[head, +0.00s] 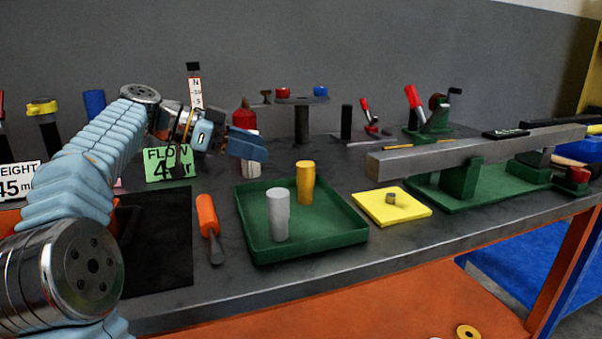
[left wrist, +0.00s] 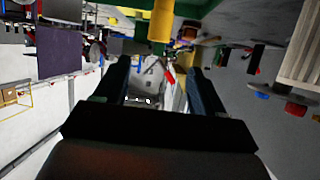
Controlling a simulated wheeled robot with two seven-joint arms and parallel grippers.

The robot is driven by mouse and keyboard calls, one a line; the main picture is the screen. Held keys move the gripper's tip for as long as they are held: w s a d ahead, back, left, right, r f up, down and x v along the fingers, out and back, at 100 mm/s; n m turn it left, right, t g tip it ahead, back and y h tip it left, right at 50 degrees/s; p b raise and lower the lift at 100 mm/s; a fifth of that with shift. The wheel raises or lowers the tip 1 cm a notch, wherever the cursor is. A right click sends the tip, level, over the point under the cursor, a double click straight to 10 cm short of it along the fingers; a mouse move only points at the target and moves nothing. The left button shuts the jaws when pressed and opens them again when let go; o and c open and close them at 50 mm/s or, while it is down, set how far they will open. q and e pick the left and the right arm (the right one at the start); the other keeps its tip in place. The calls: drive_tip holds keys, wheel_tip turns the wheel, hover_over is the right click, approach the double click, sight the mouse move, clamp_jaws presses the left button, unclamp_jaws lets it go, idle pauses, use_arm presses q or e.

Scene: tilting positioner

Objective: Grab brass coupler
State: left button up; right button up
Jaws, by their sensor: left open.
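The brass coupler appears to be the golden-yellow cylinder (head: 305,184) standing upright in the back right part of a green tray (head: 345,238). A grey cylinder (head: 278,215) stands in front and to its left in the same tray. My left gripper (head: 262,148) is above and behind the tray, left of the yellow cylinder and apart from it. In the left wrist view my left gripper (left wrist: 163,82) is open and empty, and the yellow cylinder (left wrist: 162,22) shows at the top, beyond the fingers. My right gripper is not in view.
An orange-handled tool (head: 208,222) lies left of the tray. A yellow pad (head: 415,210) with a small metal piece (head: 392,198) lies to its right. A long grey beam (head: 430,160) on green supports stands farther right. A green sign (head: 168,164) stands below my left forearm.

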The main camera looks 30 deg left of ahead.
sight(302, 164)
use_arm(q)
drive_tip(key=x, duration=1)
drive_tip(key=p+x, duration=0.1)
drive_tip(key=x, duration=0.2)
drive_tip(key=shift+d+f, duration=0.1)
drive_tip(key=shift+f, duration=0.25)
drive_tip(key=shift+s, duration=0.1)
drive_tip(key=c, duration=1.2)
drive_tip(key=shift+o, duration=0.2)
drive_tip(key=shift+r, duration=0.1)
